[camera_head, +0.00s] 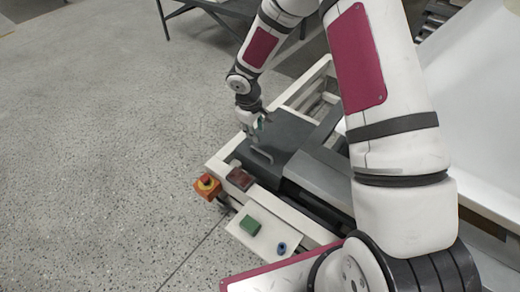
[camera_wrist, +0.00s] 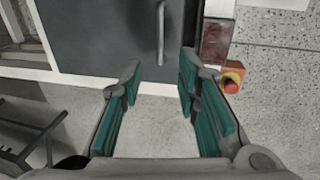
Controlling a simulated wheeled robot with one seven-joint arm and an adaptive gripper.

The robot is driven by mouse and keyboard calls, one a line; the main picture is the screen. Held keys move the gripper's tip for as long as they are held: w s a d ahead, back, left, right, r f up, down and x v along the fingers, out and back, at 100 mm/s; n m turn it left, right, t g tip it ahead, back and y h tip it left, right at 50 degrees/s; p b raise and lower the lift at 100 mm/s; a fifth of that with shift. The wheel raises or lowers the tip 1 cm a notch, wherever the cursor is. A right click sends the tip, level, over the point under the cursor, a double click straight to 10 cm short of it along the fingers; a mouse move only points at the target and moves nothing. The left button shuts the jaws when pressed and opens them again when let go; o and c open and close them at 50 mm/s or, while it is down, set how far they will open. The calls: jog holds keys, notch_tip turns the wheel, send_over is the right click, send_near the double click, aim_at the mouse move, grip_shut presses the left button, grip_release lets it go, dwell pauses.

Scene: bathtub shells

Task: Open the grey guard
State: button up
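The grey guard (camera_head: 284,133) is a dark flat cover on the white machine frame, and it looks closed. Its bar handle (camera_head: 262,156) sits near the guard's front left edge. In the wrist view the guard (camera_wrist: 105,40) fills the upper left and the upright handle (camera_wrist: 160,32) shows near its right edge. My gripper (camera_head: 259,124) is over the guard's left end, just beyond the handle. In the wrist view my gripper (camera_wrist: 160,70) is open and empty, its teal-padded fingers wide apart. The handle lines up between the fingertips but appears apart from them.
A green block (camera_head: 250,225) and a blue part (camera_head: 282,248) lie on a white shelf. Speckled floor (camera_head: 100,150) at left is clear.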

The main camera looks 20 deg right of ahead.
aim_at(261, 151)
jog(key=f, duration=0.4)
jog(key=w+d+f+b, duration=0.1)
jog(key=f, duration=0.3)
jog(key=d+f+b, duration=0.1)
jog(key=f, duration=0.3)
jog(key=shift+w+f, duration=0.1)
jog(key=shift+w, duration=0.1)
grip_shut()
